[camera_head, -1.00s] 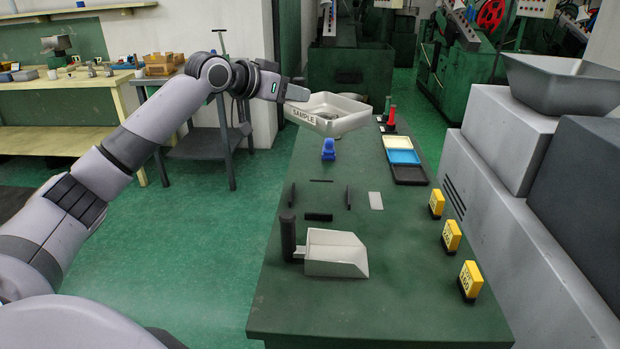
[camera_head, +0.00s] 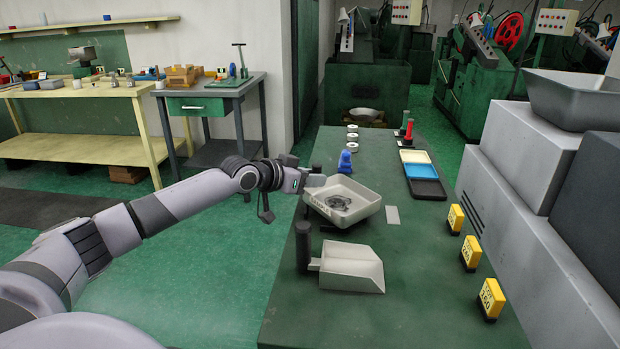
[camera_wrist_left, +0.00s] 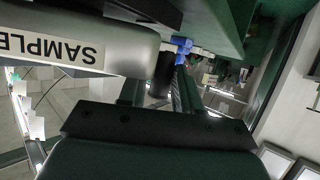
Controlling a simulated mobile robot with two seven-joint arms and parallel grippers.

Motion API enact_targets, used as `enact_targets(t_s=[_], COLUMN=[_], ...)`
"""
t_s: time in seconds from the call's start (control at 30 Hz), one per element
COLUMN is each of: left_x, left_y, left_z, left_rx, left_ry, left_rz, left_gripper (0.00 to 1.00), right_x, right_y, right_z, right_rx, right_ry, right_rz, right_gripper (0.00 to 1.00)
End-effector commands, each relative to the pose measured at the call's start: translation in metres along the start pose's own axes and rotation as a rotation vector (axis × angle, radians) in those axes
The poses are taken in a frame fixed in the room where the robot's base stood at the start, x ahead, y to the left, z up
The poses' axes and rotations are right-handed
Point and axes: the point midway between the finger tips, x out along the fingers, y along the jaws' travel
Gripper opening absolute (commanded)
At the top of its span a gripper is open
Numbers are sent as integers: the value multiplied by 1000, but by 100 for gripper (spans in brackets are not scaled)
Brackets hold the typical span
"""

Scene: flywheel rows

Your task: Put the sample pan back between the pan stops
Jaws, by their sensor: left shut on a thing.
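The sample pan (camera_head: 369,211) is a pale square tray with dark grey ring-like contents. It sits over the spot on the green bench where the black pan stops are, in the head view. The pan covers most of the stops; only dark bits show beneath it. I cannot tell whether it touches the bench. My left gripper (camera_head: 314,181) is shut on the pan's far left side. In the left wrist view the pan (camera_wrist_left: 120,52), with its SAMPLE label, fills the upper left. My right gripper is not in view.
Coloured trays (camera_head: 420,172) and yellow blocks (camera_head: 470,252) line the right.

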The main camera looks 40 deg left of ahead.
Motion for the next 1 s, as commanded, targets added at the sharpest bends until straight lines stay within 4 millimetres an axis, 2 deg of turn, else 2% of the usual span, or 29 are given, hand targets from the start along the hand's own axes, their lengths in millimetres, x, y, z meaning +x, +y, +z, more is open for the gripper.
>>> enact_targets(t_s=[0.43, 0.47, 0.5, 0.53, 0.87, 1.0], left_x=[2, 2, 2, 2, 1, -9], left_y=[0, 0, 0, 0, 0, -2], left_z=[4, 5, 4, 4, 1, 0], left_rx=[-2, -1, 0, 0, 0, 1], left_ry=[3, 1, 1, 1, 2, -1], left_rz=[0, 0, 0, 0, 0, -3], left_gripper=[0, 43, 56, 59, 59, 59], right_x=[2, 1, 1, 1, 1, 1], right_y=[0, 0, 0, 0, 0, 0], right_z=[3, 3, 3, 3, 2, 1], right_rx=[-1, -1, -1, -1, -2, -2], right_ry=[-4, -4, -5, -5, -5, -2], right_rz=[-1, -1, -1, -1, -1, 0], right_gripper=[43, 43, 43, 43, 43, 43])
